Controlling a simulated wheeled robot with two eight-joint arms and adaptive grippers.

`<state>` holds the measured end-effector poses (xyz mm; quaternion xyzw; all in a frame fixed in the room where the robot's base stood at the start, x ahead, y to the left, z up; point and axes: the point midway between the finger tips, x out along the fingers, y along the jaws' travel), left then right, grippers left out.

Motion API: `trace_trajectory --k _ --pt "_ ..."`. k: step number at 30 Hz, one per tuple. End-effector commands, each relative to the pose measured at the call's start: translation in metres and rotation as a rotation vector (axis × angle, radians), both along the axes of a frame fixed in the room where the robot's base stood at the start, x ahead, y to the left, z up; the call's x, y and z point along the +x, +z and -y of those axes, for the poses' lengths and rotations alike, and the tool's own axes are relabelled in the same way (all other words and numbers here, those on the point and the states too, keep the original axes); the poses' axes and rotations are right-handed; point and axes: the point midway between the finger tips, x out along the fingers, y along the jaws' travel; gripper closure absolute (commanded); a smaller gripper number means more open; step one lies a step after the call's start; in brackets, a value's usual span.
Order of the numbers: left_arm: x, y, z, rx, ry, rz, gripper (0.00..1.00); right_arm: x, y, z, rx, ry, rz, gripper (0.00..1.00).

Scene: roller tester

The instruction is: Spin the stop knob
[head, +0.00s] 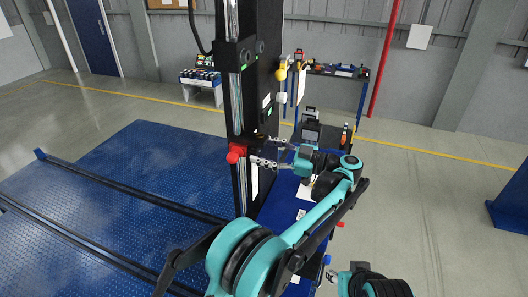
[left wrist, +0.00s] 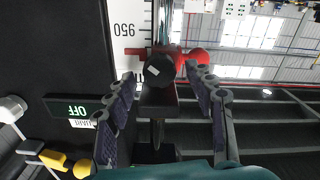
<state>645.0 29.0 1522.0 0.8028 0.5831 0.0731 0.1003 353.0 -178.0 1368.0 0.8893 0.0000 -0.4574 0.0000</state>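A red part (head: 236,152) sits on the black upright column (head: 262,100). It also shows in the left wrist view (left wrist: 195,57), just behind a dark faceted knob (left wrist: 158,70) with a small white mark. The frames do not label which one is the stop knob. My left gripper (head: 264,150) is open beside the column, near the red part. In the left wrist view its fingers (left wrist: 160,85) lie apart on either side of the dark knob, with gaps visible. My right gripper (head: 334,276) shows partly at the bottom of the head view; its finger state is unclear.
Blue plates with dark rails (head: 130,190) lie left. A blue bench (head: 285,200) runs beside the column, with devices farther back. Open floor is at right.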

Motion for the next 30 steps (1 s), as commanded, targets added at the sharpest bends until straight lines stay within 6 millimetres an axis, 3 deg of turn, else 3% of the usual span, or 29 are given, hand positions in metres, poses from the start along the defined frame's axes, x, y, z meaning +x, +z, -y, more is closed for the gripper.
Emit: trace_trajectory --k 8,21,30 --pt "-0.001 0.0 0.003 0.0 0.0 -0.001 0.46 0.0 0.0 0.0 0.0 0.0 0.0 0.6" --pt "-0.02 -0.001 0.064 0.0 -0.002 -0.001 0.46 0.0 0.0 0.0 0.0 0.0 0.0 0.6" --pt "-0.023 -0.001 0.071 0.0 0.001 -0.001 0.46 0.0 0.0 0.0 0.0 0.0 0.0 0.6"
